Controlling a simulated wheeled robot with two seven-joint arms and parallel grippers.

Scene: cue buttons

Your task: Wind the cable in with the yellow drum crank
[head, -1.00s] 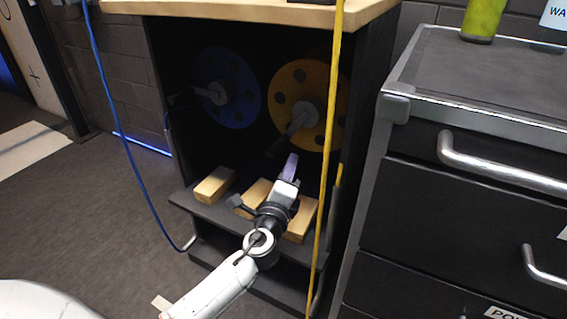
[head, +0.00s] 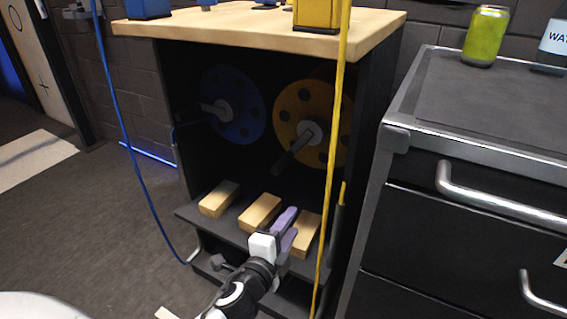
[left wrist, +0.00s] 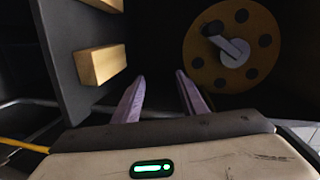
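The yellow drum (head: 311,113) stands inside the dark cabinet, right of the blue drum. Its grey crank (head: 294,154) sticks out from the hub toward the lower left. The yellow cable (head: 333,165) hangs down in front of the drum's right side. My left gripper (head: 287,222) is open and empty, below and apart from the crank, near the wooden blocks. In the left wrist view its two purple fingers (left wrist: 160,78) are spread with nothing between them; the yellow drum (left wrist: 207,68) and its crank (left wrist: 232,47) show beyond to the upper right. My right gripper is not in view.
The blue drum (head: 244,101) has its own crank, and a blue cable (head: 128,150) hangs at left. Three wooden blocks (head: 218,198) sit on the cabinet's lower ledge. A drawer unit (head: 450,220) stands close on the right. Floor at left is clear.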

